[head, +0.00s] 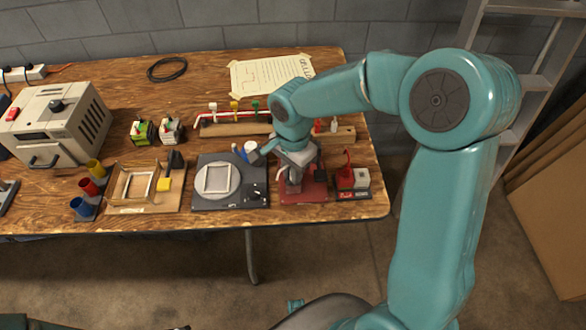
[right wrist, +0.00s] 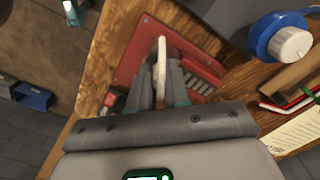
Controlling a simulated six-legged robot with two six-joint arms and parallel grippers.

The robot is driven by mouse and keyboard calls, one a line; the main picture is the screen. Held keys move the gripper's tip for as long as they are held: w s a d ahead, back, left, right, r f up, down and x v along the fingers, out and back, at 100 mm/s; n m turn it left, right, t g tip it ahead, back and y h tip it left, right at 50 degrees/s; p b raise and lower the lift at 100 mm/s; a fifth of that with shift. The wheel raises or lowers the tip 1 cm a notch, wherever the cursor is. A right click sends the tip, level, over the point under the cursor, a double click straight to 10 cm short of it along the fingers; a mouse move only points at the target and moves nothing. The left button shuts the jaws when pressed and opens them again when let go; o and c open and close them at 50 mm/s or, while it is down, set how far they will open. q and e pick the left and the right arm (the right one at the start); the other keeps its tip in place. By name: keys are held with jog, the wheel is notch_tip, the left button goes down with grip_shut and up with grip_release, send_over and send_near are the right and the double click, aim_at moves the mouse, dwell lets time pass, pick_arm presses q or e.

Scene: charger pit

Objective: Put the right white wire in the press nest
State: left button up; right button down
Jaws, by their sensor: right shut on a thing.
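My right gripper (head: 290,186) is over the red plate (head: 313,192) near the table's front right. In the right wrist view its fingers (right wrist: 163,88) are shut on a white wire (right wrist: 162,52), whose pale, rounded end sticks out past the fingertips. The red plate (right wrist: 130,62) lies under it, with a row of grey ribs (right wrist: 203,82) beside the fingers. I cannot tell whether the wire touches the plate, or which part is the press nest. In the head view my gripper hides much of the plate. My left gripper is not in view.
A black-based device with a red lever (head: 348,178) stands right of the plate, near the table edge. A dark plate with a round disc and white frame (head: 218,180) is at left. A wooden tray (head: 125,207) and coloured cups stand farther left. A rack (head: 235,129) is behind.

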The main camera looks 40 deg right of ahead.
jog(key=shift+f+b, duration=0.3)
jog(key=shift+b, duration=0.05)
dwell(0.3)
jog(key=c, duration=1)
grip_release()
jog(key=shift+r+p, duration=2.5)
jog(key=shift+r, duration=1.05)
jog(key=shift+s, duration=0.1)
